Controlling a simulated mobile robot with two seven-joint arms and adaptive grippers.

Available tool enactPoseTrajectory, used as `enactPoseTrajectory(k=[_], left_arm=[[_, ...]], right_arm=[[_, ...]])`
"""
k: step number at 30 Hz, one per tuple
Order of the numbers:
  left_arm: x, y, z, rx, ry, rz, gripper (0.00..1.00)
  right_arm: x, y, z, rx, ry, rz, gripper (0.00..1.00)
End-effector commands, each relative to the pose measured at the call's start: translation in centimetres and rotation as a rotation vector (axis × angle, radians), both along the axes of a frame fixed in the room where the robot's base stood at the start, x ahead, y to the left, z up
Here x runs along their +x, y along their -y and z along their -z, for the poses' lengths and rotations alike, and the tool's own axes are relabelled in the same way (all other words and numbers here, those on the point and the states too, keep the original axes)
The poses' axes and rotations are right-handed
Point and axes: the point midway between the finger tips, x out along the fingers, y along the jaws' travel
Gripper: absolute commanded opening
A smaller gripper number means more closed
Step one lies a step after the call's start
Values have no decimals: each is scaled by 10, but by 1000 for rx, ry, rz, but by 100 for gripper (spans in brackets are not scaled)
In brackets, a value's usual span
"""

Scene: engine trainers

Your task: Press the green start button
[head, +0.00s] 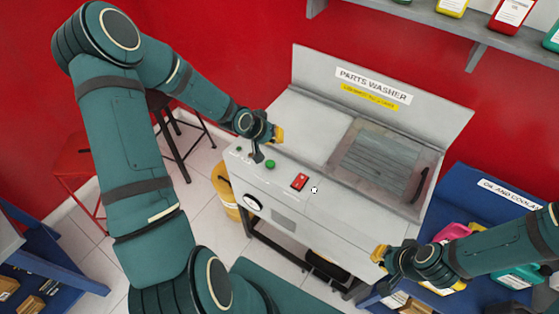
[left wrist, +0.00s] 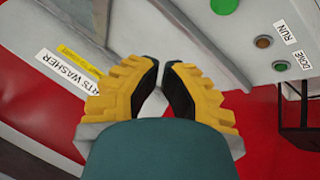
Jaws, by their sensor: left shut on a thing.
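The green start button (head: 270,164) is on the left end of the parts washer's sloped front panel (head: 330,205). It shows in part at the top edge of the left wrist view (left wrist: 223,4). My left gripper (head: 277,136) is just behind the button in the head view, over the washer's left end, apart from the button. Its yellow fingers (left wrist: 160,72) are drawn in close in the left wrist view. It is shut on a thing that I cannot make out. My right gripper (head: 379,256) is at the washer's front right; its jaw opening is unclear.
A red rocker switch (head: 300,181) and a gauge (head: 253,203) are on the same panel. The washer lid (head: 385,165) is at the right. A blue cart (head: 470,205) with bottles stands beside it.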

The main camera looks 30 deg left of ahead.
Motion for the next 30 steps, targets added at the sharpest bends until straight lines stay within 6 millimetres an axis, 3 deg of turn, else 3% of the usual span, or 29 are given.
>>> enactPoseTrajectory(k=[16,23,30], left_arm=[[0,1,9,-2,-1,0,0],[0,1,34,-2,-2,0,0],[0,0,69,-1,0,0,0]], right_arm=[[0,0,3,0,0,0,0],[0,0,11,-1,0,2,0],[-1,0,42,-2,1,6,0]])
